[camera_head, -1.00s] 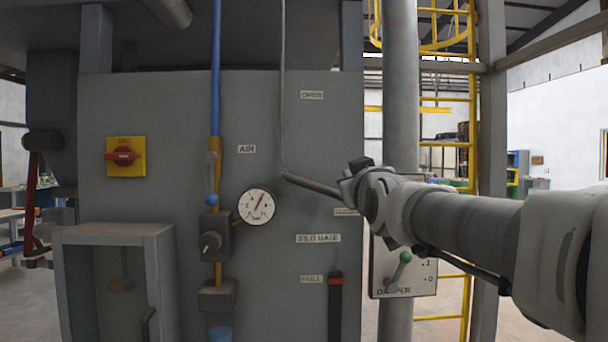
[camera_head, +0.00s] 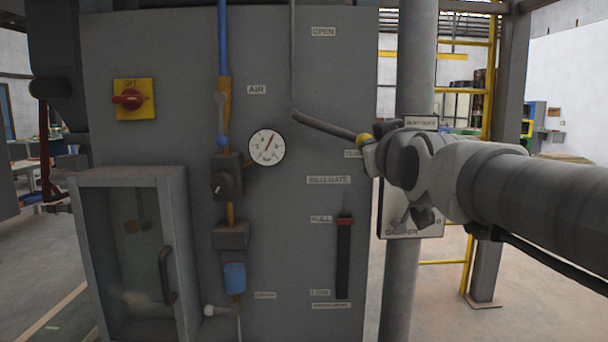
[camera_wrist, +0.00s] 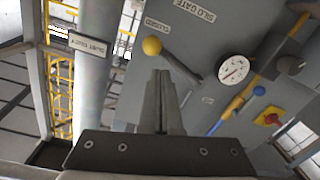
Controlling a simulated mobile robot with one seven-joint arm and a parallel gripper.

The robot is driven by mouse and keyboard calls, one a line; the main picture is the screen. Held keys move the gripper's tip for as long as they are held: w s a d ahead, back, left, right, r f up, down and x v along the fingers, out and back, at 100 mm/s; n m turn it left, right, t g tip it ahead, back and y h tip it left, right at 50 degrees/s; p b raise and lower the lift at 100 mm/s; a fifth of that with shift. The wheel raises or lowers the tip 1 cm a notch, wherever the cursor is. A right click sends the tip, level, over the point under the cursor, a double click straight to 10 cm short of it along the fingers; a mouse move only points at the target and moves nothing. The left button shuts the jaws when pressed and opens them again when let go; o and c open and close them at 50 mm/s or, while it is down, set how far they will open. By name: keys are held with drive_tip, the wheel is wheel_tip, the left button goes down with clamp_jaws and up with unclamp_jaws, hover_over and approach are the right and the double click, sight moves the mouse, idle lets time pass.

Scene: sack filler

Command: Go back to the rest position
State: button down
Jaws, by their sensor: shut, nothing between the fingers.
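My gripper (camera_wrist: 160,76) is shut and empty in the wrist view, its fingers side by side and pointing toward the grey panel. The silo gate lever is a dark bent rod (camera_head: 328,125) with a yellow knob (camera_head: 365,139). Its knob also shows in the wrist view (camera_wrist: 152,45), just beyond and left of my fingertips, with no clear contact. In the head view my arm reaches in from the right, with my wrist beside the knob. My fingers are hard to make out there.
The grey panel (camera_head: 300,255) carries a pressure gauge (camera_head: 266,147), a yellow-red switch (camera_head: 134,99) and a red-topped slider (camera_head: 344,255). A glass-fronted cabinet (camera_head: 130,260) stands left. A grey pipe (camera_head: 415,60) and damper plate (camera_head: 400,228) stand behind my wrist. Open floor lies right.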

drive_tip(key=s+d+f+m+g, duration=0.15)
drive_tip(key=s+f+g, duration=0.45)
drive_tip(key=s+f, duration=0.65)
drive_tip(key=s+d+f+m+g, duration=0.15)
drive_tip(key=s+f+g, duration=0.35)
drive_tip(key=s+f, duration=0.8)
wheel_tip(320, 180, up, 13)
drive_tip(key=w+g+p, duration=0.1)
drive_tip(key=p, duration=1.6)
drive_tip(key=shift+w+a+r+m+h, duration=0.2)
drive_tip(key=shift+a+m+h, duration=0.1)
drive_tip(key=shift+a, duration=0.1)
